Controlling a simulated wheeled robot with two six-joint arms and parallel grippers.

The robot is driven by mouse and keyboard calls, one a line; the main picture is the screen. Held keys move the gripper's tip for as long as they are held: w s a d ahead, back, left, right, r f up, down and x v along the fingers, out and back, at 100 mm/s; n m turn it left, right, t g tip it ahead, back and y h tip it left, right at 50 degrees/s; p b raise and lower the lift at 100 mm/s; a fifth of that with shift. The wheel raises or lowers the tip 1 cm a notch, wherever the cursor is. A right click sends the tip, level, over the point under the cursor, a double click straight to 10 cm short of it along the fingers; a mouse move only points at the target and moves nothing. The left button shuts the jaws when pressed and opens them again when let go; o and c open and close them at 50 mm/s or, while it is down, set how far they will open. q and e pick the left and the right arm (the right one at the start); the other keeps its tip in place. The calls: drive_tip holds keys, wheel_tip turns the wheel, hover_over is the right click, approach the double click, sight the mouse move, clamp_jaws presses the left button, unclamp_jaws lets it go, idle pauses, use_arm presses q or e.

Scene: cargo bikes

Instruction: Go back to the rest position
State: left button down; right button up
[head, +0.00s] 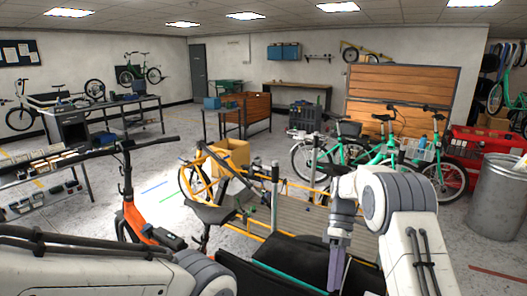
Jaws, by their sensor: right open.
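My right gripper (335,280) hangs below its white arm at the lower middle right, pointing down. It is in front of the dark box of a cargo bike, and its jaws look empty, though the tips are small and narrow here. Part of my left arm crosses the bottom left corner. The left gripper itself is out of the picture. An orange cargo bike (133,222) with black handlebars stands between the arms, just ahead.
A yellow bike (203,180) and cardboard box (231,153) are beyond. A metal bin (497,195) is at right. A shelf (45,175) of parts is at left. Grey floor (172,130) is open in the middle distance.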

drive_tip(key=s+a+r+m+t+h+b, duration=0.1)
drive_tip(key=s+a+r+t+h+b, duration=0.2)
drive_tip(key=s+a, duration=0.85)
drive_tip(key=s+f+m+t+b, duration=0.1)
drive_tip(key=s+t, duration=0.1)
drive_tip(key=s, duration=0.5)
drive_tip(key=s+a+f+m+t+y+b, duration=0.1)
drive_tip(key=s+f+t+b, duration=0.1)
drive_tip(key=s, duration=0.5)
drive_tip(key=shift+s+a+t+y, duration=0.3)
drive_tip(key=shift+s, duration=0.05)
